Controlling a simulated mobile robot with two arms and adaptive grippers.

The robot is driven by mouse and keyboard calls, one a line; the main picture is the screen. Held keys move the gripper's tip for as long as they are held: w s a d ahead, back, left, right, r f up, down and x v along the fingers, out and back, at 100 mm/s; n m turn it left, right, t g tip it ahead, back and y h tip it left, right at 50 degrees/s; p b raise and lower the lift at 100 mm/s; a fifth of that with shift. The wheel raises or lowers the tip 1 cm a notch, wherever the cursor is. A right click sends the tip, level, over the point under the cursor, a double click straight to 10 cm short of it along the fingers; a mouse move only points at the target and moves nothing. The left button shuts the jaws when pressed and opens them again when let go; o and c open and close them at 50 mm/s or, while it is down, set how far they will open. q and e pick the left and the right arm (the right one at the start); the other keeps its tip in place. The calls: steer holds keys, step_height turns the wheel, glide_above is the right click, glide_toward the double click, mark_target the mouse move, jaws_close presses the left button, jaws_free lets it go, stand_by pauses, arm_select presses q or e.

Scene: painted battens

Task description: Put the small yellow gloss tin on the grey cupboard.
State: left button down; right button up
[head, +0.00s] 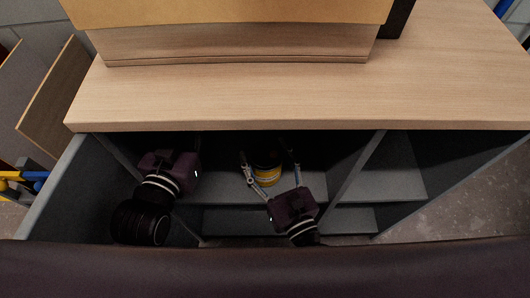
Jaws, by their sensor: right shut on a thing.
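The small yellow gloss tin (266,175), with a dark upper part, is inside the middle bay of the grey cupboard (58,190), under the front edge of its wooden top. My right gripper (269,166) is shut on the tin, one finger on each side. I cannot tell whether the tin touches the shelf (312,184) or is held just above it. My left gripper (170,160) is at the left bay of the cupboard; its fingers are hidden in the dark under the top.
The pale wooden top (300,95) overhangs the bays. A large tan box-like thing (230,12) stands at its back, with free wood in front and to the right. Upright dividers (358,180) separate the bays. A wooden board (52,100) leans at the far left.

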arm_select(q)
steer(key=shift+r, duration=0.15)
arm_select(e)
steer(key=o, duration=1.7)
steer(key=shift+r, duration=0.1)
steer(key=shift+s+d, duration=0.1)
steer(key=shift+s, duration=0.25)
arm_select(q)
steer(key=shift+w+d+r+t, duration=0.15)
steer(key=shift+r+t, duration=0.2)
steer(key=shift+r, duration=0.2)
steer(key=shift+w+d+r+t, duration=0.1)
steer(key=shift+r+t, duration=0.25)
steer(key=shift+r, duration=0.2)
arm_select(e)
steer(key=v, duration=1.1)
steer(key=shift+s, duration=0.15)
